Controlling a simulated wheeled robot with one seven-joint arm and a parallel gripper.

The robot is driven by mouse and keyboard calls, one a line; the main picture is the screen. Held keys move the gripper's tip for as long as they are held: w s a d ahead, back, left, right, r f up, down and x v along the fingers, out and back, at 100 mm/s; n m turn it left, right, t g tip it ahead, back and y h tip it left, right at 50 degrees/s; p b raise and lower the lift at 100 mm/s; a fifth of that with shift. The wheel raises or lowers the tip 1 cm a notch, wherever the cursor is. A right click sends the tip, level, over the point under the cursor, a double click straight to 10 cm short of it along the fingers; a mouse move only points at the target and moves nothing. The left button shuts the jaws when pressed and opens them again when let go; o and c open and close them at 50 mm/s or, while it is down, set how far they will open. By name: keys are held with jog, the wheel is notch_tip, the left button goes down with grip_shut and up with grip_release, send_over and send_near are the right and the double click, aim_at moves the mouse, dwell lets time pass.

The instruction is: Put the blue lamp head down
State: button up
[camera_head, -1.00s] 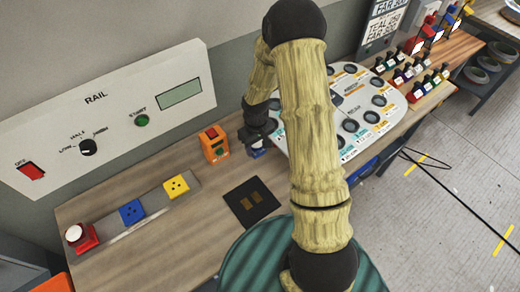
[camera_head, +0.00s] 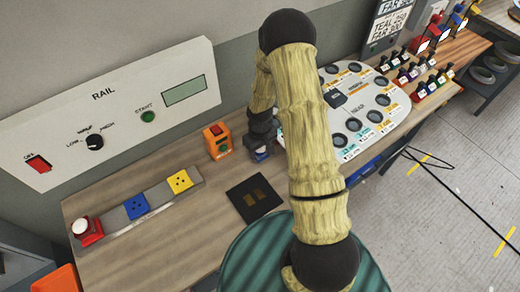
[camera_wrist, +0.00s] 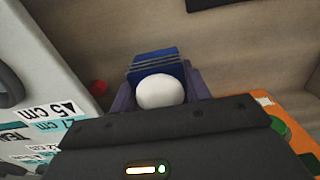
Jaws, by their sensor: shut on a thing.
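The blue lamp head (camera_wrist: 155,64) has stacked blue fins and a white dome (camera_wrist: 160,91) facing the wrist camera. My gripper (camera_wrist: 161,93) is shut on it, with one dark finger on each side. In the head view my gripper (camera_head: 261,150) is low over the bench, between the orange box and the white board, and a bit of blue shows at its tip. The arm hides part of this area. I cannot tell whether the lamp head touches the bench.
An orange box (camera_head: 217,147) stands just left of my gripper. The white labelled board (camera_head: 385,118) lies to the right. A grey rail (camera_head: 158,203) holds red, blue and yellow blocks. A black pad (camera_head: 244,208) lies in front. Bare wood (camera_head: 160,245) is free at the front left.

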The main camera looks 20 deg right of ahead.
jog(key=shift+f, duration=0.1)
jog(key=o, duration=1.3)
notch_tip(320, 180, up, 12)
jog(key=b, duration=0.3)
